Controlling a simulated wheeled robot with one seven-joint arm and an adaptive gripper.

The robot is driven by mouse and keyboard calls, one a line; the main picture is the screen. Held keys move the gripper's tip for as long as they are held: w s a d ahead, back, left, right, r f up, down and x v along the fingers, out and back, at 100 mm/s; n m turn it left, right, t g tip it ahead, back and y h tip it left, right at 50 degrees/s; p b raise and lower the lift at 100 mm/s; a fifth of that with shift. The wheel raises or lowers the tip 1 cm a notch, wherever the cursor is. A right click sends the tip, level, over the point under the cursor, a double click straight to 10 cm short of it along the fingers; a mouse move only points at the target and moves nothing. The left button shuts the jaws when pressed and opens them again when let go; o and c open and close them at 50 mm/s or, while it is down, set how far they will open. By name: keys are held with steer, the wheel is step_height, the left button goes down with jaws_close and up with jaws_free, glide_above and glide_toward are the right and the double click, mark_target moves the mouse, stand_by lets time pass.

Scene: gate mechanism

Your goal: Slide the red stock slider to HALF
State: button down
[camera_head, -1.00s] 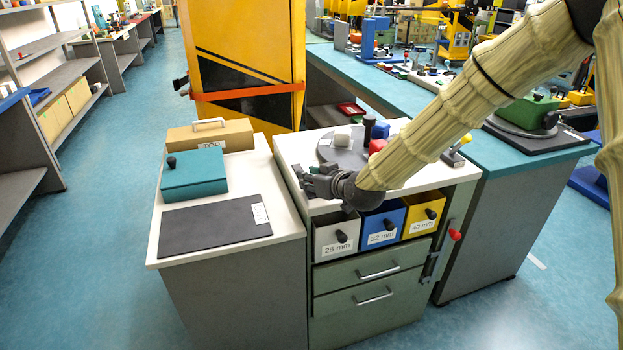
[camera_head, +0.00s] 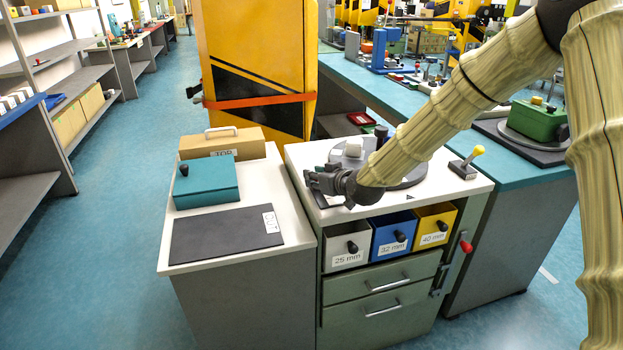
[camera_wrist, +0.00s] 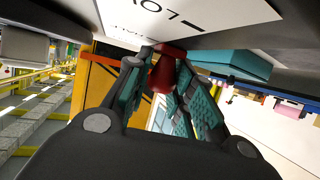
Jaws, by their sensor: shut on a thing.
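My gripper (camera_head: 326,180) is at the left edge of the white-topped cabinet (camera_head: 470,187), beside the teal box. In the wrist view my gripper (camera_wrist: 160,82) is shut on a red knob (camera_wrist: 163,72), which I take to be the red stock slider. The knob stands out from a surface beside a white label plate (camera_wrist: 215,18).
A teal box (camera_head: 206,184), a brown case (camera_head: 222,144) and a dark mat (camera_head: 225,235) are on the left bench. A grey disc (camera_head: 405,180) lies under my forearm. Another red knob (camera_head: 466,246) is on the cabinet's right side. The floor at left is clear.

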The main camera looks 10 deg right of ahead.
steer(key=c, duration=1.2)
jaws_free()
steer(key=shift+s, duration=0.1)
steer(key=v, duration=1.1)
steer(key=shift+s+d+r, duration=0.1)
steer(key=shift+s, duration=0.35)
steer(key=shift+d, duration=0.1)
